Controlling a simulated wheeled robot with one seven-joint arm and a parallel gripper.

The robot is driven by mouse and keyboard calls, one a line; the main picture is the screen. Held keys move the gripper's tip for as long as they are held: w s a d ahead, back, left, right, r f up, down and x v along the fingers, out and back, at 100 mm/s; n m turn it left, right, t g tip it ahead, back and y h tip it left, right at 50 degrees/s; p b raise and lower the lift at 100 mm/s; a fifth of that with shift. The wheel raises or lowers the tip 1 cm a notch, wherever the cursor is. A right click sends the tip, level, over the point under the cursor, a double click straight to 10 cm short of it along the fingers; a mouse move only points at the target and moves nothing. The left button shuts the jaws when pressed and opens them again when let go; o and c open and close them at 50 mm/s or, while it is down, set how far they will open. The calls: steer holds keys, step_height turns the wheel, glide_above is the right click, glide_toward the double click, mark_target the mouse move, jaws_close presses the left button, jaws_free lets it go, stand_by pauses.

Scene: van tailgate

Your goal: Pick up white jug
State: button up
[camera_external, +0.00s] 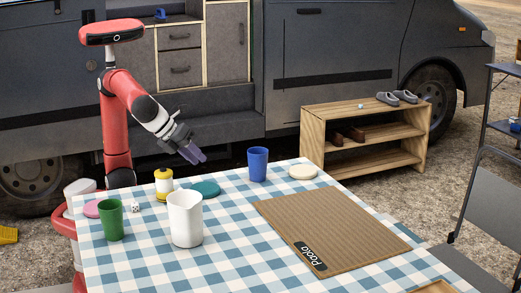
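The white jug (186,220) stands upright on the checked table (240,275), near its left side. My gripper (193,155) hangs in the air above the far part of the table, behind and above the jug in the picture. It points down and to the right, apart from the jug. Its purple-grey fingers are small here, and I cannot tell whether they are open or shut. Nothing shows between them. The jug's handle is not visible.
A green cup (112,220), a die (135,208) and a yellow-white bottle (163,181) stand left of the jug. A teal disc (205,189) and blue cup (258,164) are behind. A brown mat (330,225) lies right; checked cloth is clear between.

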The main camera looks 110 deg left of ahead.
steer(key=w+d+r+m+t+y, duration=0.1)
steer(key=d+r+m+t, duration=0.3)
steer(key=d, duration=0.7)
steer(key=w+d+r+m+t, duration=0.1)
steer(key=d+m, duration=0.6)
steer(key=d, duration=0.4)
steer(key=f, duration=0.6)
steer(key=shift+d+f+b, duration=0.3)
steer(key=shift+w+a+f, duration=0.1)
steer(key=shift+w+f, duration=0.05)
steer(key=shift+f, duration=0.3)
steer(key=x, duration=0.7)
steer(key=shift+w+a+r, duration=0.1)
steer(key=shift+w+a, duration=0.05)
jaws_close()
